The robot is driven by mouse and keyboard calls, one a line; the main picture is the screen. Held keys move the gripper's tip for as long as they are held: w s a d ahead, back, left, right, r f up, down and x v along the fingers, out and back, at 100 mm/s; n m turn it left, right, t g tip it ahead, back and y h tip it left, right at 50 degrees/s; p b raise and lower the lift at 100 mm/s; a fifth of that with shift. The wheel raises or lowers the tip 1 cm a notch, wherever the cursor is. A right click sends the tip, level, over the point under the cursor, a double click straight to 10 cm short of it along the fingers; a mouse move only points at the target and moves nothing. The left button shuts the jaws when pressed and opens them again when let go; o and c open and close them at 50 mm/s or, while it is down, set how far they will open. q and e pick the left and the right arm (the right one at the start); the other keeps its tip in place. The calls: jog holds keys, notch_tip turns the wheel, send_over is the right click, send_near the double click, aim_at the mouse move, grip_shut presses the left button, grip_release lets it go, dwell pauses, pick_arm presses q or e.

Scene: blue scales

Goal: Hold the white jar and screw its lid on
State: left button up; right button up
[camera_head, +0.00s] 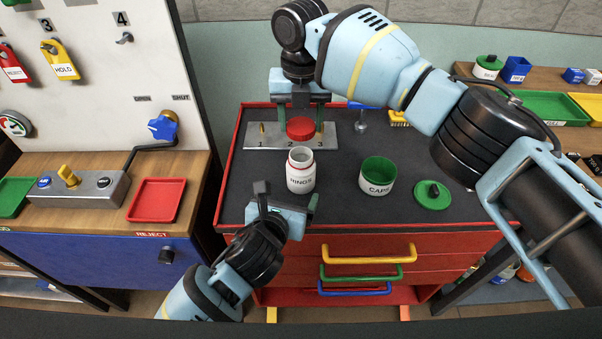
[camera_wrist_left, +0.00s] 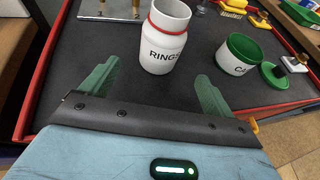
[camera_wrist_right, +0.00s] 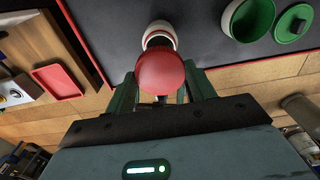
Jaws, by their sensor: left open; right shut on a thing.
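The white jar (camera_head: 300,176) stands upright and uncapped on the dark bench top, with a red ring at its neck and black lettering on its front. It also shows in the left wrist view (camera_wrist_left: 165,45). My left gripper (camera_head: 285,205) is open just in front of the jar; in the left wrist view its green fingers are spread, with the jar beyond them and not between them. My right gripper (camera_head: 300,115) is shut on the red lid (camera_head: 300,128), held behind and above the jar. The lid (camera_wrist_right: 160,72) partly hides the jar in the right wrist view.
A metal plate with numbered pegs (camera_head: 258,140) lies behind the jar. A white-and-green CAPS tub (camera_head: 377,178) and a green lid (camera_head: 432,195) stand to the right. A red tray (camera_head: 157,200) is on the left counter. Bare bench top lies between jar and tub.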

aim_at(301, 176)
pick_arm(q)
jog(key=x, duration=1)
jog(key=shift+w+d+f, duration=0.1)
jog(key=shift+w+f, duration=0.1)
jog(key=shift+w, duration=0.1)
jog(key=shift+c, duration=0.2)
jog(key=c, duration=1.4)
pick_arm(e)
jog(key=shift+f, duration=2.5)
